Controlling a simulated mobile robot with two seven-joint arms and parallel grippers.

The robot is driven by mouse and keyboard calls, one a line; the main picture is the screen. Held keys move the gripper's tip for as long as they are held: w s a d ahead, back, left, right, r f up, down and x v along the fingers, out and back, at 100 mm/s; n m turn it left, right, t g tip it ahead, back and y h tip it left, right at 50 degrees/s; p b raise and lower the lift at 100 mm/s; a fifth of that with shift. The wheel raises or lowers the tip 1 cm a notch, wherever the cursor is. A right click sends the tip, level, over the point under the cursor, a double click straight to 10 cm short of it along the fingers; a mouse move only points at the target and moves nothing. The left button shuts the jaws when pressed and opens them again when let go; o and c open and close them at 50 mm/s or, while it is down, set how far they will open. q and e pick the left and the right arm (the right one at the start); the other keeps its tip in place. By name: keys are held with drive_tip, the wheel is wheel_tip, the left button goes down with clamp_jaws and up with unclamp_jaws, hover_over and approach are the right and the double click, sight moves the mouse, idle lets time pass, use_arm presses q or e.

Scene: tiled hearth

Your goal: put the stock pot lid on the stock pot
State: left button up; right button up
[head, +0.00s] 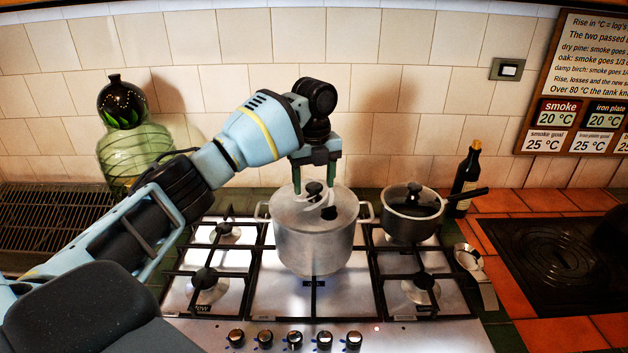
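The stock pot (314,245) is a large steel pot with two side handles, standing upright at the middle of the hob. The stock pot lid (290,207), pale with a black knob, appears to lie over the pot's mouth; I cannot tell whether it is fully seated. My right gripper is not in view.
A dark lidded saucepan (411,222) stands right of the pot, its handle pointing right. Behind it is a dark bottle (466,180). A ladle (478,270) lies at the hob's right edge. A green glass jar (130,152) stands at back left. The hob's front burners are clear.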

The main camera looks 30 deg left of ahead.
use_arm(q)
drive_tip(key=shift+f, duration=0.1)
wheel_tip(320, 180, up, 8)
idle(0.6)
idle(1.3)
